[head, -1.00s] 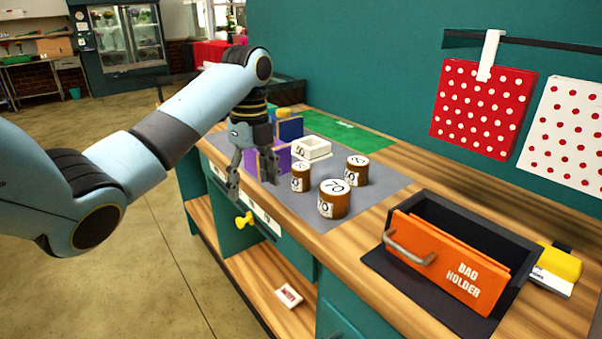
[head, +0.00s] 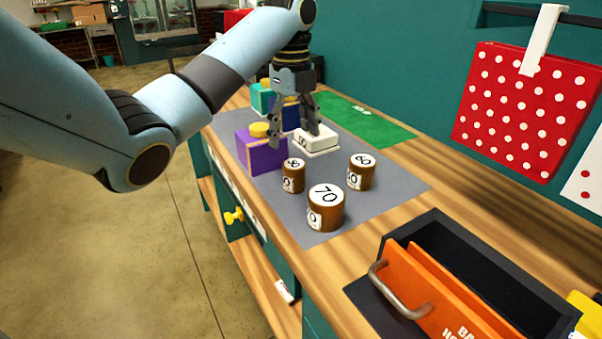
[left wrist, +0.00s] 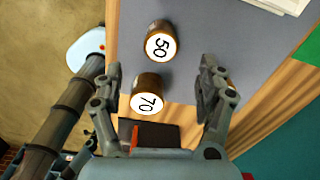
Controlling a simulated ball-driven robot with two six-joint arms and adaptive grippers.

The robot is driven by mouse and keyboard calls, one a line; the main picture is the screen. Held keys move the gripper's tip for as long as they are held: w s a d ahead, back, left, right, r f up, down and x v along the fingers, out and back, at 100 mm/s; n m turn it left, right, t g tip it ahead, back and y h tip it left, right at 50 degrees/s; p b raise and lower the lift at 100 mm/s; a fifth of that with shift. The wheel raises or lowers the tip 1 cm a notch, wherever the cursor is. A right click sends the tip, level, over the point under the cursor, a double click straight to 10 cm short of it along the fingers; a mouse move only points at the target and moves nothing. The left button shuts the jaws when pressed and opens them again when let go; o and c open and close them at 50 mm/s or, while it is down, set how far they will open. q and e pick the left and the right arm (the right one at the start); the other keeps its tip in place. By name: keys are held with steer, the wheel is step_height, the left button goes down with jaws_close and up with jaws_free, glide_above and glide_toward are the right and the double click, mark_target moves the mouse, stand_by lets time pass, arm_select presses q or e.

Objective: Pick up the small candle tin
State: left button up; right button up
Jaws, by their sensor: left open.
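Three brown tins with white numbered lids stand upright on the grey mat (head: 395,192). The smallest tin (head: 293,176) is at the left and appears marked 50; it also shows in the left wrist view (left wrist: 160,42). The largest tin, marked 70 (head: 326,208), is in front; it also shows in the left wrist view (left wrist: 145,98). My left gripper (head: 294,137) is open and empty, pointing down above and behind the smallest tin. My right gripper is not in view.
A purple box (head: 262,153) with a yellow round top stands left of the gripper. An orange-fronted black bag holder (head: 450,245) is at the front right. Polka-dot bags hang on the wall.

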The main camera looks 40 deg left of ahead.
mark_target(294, 163)
arm_select(q)
step_height(294, 163, down, 3)
steer(key=shift+s+r+b, duration=0.1)
steer(key=shift+r+b, duration=0.1)
steer(key=shift+b, duration=0.85)
step_height(294, 163, down, 2)
steer(key=shift+f, duration=0.45)
steer(key=f, duration=0.5)
steer(key=shift+w+p, duration=0.2)
steer(key=shift+p, duration=0.1)
steer(key=shift+c, duration=0.8)
steer(key=c, duration=1.2)
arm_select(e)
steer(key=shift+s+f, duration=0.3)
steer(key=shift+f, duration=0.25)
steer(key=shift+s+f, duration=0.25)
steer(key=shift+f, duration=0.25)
